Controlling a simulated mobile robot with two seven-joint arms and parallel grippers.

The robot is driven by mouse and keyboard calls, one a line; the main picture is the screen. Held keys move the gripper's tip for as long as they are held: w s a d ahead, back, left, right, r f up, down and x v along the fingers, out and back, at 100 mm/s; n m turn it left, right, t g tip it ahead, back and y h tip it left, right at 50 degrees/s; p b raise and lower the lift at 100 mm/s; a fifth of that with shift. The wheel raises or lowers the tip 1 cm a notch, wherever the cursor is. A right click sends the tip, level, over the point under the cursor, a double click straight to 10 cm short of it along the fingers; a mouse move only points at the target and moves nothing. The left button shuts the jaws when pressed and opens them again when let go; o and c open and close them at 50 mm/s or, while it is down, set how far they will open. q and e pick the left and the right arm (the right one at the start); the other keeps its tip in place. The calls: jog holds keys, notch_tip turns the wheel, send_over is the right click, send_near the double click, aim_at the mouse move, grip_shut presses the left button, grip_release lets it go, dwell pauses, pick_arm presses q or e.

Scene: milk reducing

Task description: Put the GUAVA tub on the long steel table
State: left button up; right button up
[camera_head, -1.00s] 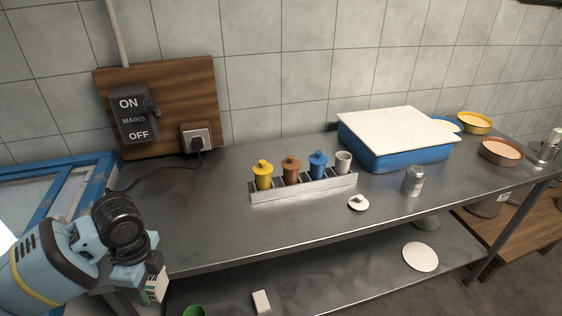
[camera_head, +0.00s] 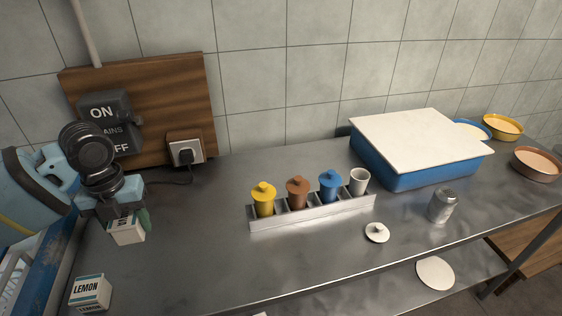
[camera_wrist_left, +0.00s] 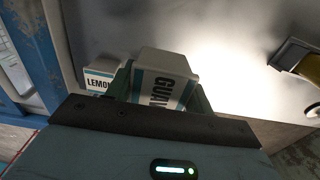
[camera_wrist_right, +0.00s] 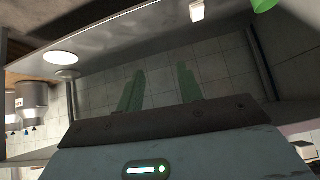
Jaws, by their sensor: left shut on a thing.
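The GUAVA tub (camera_wrist_left: 166,78) is a white box with a teal band and dark lettering. My left gripper (camera_wrist_left: 160,95) is shut on it, one finger on each side. In the head view the GUAVA tub (camera_head: 127,232) hangs below my left gripper (camera_head: 124,214), over the left end of the long steel table (camera_head: 215,260). I cannot tell whether its base touches the top. My right gripper (camera_wrist_right: 160,90) shows only in its own wrist view, fingers apart with nothing between them.
A LEMON tub (camera_head: 90,292) stands at the table's front left, and a rack (camera_head: 312,210) of coloured pots stands mid-table. A white lid (camera_head: 377,232), a metal shaker (camera_head: 442,205) and a blue box (camera_head: 420,170) are further right. Bare steel lies between the held tub and the rack.

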pick_arm(q)
jog(key=shift+w+r, duration=0.1)
jog(key=shift+r, duration=0.05)
jog(key=shift+s, duration=0.2)
pick_arm(e)
jog(key=shift+s+d+f+g, duration=0.15)
jog(key=shift+s+f, duration=0.15)
jog(key=shift+s, duration=0.3)
jog(key=shift+s+a+f+g, duration=0.15)
jog(key=shift+s+f, duration=0.1)
jog(key=shift+s, duration=0.3)
jog(key=shift+d, duration=0.1)
pick_arm(q)
jog(key=shift+f, duration=0.4)
send_over(149, 259)
jog(key=shift+f, duration=2.15)
pick_arm(e)
jog(key=shift+w, duration=0.25)
pick_arm(q)
jog(key=shift+f, duration=2.4)
jog(key=shift+f, duration=0.1)
pick_arm(e)
jog(key=shift+f, duration=0.1)
